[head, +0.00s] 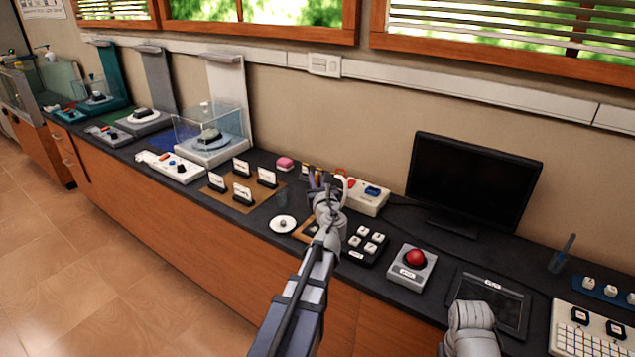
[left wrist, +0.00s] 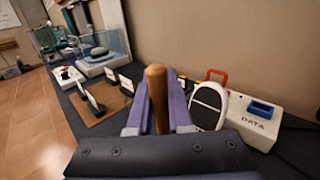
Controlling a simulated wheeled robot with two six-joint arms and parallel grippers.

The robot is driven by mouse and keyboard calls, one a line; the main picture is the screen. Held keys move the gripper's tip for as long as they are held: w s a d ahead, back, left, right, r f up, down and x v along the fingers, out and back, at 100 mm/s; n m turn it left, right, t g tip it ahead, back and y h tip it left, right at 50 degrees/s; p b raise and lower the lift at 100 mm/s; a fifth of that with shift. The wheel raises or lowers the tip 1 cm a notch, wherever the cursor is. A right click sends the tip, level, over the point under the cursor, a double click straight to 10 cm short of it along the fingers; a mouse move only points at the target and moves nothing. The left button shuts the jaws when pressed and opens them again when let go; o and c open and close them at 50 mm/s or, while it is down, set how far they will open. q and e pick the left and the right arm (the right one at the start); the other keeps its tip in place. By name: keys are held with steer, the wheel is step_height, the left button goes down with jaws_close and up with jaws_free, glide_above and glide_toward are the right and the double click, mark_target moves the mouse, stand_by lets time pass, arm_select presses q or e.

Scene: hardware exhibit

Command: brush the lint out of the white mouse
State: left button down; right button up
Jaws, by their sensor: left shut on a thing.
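My left gripper (head: 325,183) is in the middle of the head view, above the counter. In the left wrist view its purple fingers are shut on a brown wooden handle (left wrist: 157,98), perhaps the brush's; no bristles show. Just right of the fingers stands a white-rimmed oval with a dark face (left wrist: 208,106). I cannot tell whether it is the white mouse, or whether the fingers touch it. No lint can be made out. A white disc with a dark centre (head: 283,224) lies left of the gripper. Of my right arm only a grey link shows; its fingers are out of view.
A white box (head: 368,197) marked DATA stands behind the gripper. Small signs (head: 243,193) stand on a brown mat to the left. A block of keys (head: 367,244), a red button box (head: 414,262) and a monitor (head: 470,183) stand to the right.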

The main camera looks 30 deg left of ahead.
arm_select(q)
steer(key=a+f+b, duration=0.5)
steer(key=f+b, duration=0.2)
steer(key=f, duration=0.1)
steer(key=shift+d, duration=2.65)
step_height(320, 180, up, 8)
steer(key=p, duration=0.7)
steer(key=shift+r+p, duration=0.2)
steer(key=shift+p, duration=0.2)
steer(key=shift+a, duration=0.15)
